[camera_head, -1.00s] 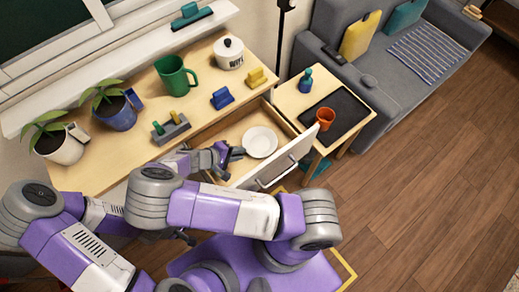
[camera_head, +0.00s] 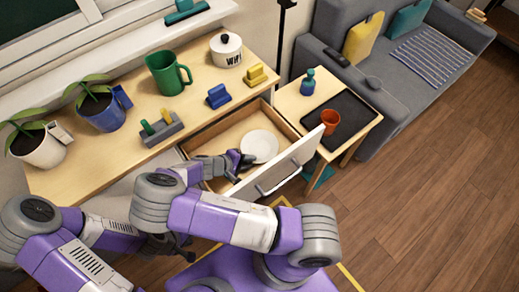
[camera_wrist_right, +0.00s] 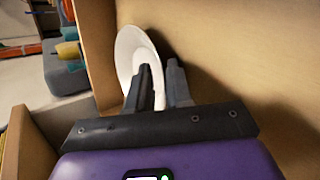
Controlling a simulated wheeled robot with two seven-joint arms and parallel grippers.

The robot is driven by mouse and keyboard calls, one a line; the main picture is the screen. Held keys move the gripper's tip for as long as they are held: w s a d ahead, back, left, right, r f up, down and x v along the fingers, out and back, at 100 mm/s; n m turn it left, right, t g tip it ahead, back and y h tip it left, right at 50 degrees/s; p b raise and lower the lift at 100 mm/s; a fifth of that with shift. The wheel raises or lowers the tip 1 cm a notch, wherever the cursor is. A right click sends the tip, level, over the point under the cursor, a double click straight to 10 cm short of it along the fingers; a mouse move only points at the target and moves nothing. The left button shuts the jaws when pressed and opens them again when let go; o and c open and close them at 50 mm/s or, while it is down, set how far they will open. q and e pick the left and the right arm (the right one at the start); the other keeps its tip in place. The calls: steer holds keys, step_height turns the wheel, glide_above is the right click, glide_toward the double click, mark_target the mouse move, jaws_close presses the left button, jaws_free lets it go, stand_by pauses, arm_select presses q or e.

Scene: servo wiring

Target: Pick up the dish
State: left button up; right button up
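The white round dish (camera_head: 259,146) lies in the open drawer (camera_head: 225,137). My right gripper (camera_head: 245,162) is at the dish's near-left edge. In the right wrist view the dish (camera_wrist_right: 131,50) is partly hidden behind one finger. The fingers of the right gripper (camera_wrist_right: 159,75) stand apart with a narrow gap, and the dish's rim shows between them. I cannot tell whether they touch it. My left gripper (camera_head: 186,247) is low, in front of the cabinet and partly hidden by my arm; its fingers are not clear.
The drawer front (camera_head: 283,165) stands out toward me. A side table right of it holds a dark tray (camera_head: 345,108), an orange cup (camera_head: 330,121) and a blue bottle (camera_head: 308,82).

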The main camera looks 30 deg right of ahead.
steer(key=shift+d+f, duration=0.4)
steer(key=shift+d, duration=0.1)
jaws_close()
steer(key=shift+r, duration=0.2)
